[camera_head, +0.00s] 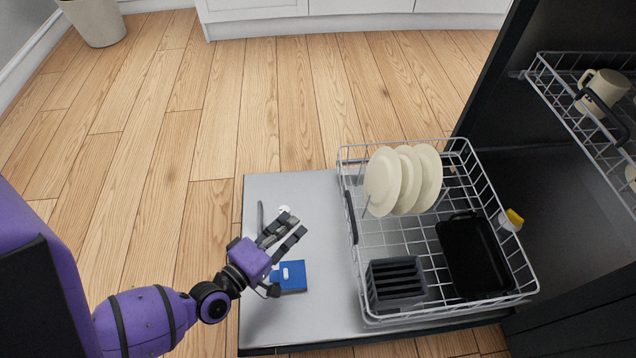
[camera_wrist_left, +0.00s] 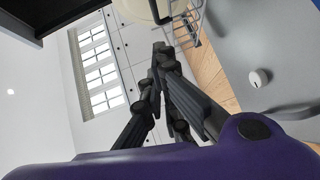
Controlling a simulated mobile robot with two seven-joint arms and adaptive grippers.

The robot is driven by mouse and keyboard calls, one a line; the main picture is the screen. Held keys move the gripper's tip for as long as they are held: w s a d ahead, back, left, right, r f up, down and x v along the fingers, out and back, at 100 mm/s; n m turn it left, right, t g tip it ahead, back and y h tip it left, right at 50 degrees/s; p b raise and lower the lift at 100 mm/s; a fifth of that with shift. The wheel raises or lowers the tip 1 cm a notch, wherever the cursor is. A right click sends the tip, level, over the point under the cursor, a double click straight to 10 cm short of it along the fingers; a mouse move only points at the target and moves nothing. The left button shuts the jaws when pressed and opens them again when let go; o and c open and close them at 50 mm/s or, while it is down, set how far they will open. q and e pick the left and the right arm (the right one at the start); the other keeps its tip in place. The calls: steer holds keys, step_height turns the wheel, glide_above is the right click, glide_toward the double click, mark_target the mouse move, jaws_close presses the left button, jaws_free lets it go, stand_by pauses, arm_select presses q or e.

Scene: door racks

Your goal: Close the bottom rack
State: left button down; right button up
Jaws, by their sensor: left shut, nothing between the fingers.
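The bottom rack (camera_head: 352,270) is a silver wire rack pulled out over the lowered dishwasher door (camera_head: 320,185) in the head view. It holds several cream plates (camera_head: 382,181), a dark cutlery basket (camera_head: 396,283) and a black tray (camera_head: 474,257). My left gripper (camera_head: 296,224) is shut and empty above the door, left of the rack and apart from it. In the left wrist view its fingers (camera_wrist_left: 160,58) meet at the tips, and part of the wire rack (camera_wrist_left: 190,25) shows beyond them. My right gripper is not in view.
An upper rack (camera_head: 566,108) with a cream mug (camera_head: 604,88) stands out at the right. A blue packet (camera_head: 292,275) and a small white round part (camera_head: 284,209) are on the door near my gripper. Open wooden floor (camera_head: 200,130) lies to the left and beyond.

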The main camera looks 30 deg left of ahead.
arm_select(q)
steer(key=d+b+x, duration=0.2)
steer(key=d+x, duration=0.1)
steer(key=x, duration=0.9)
steer(key=shift+f+b, duration=0.2)
steer(key=shift+b, duration=0.15)
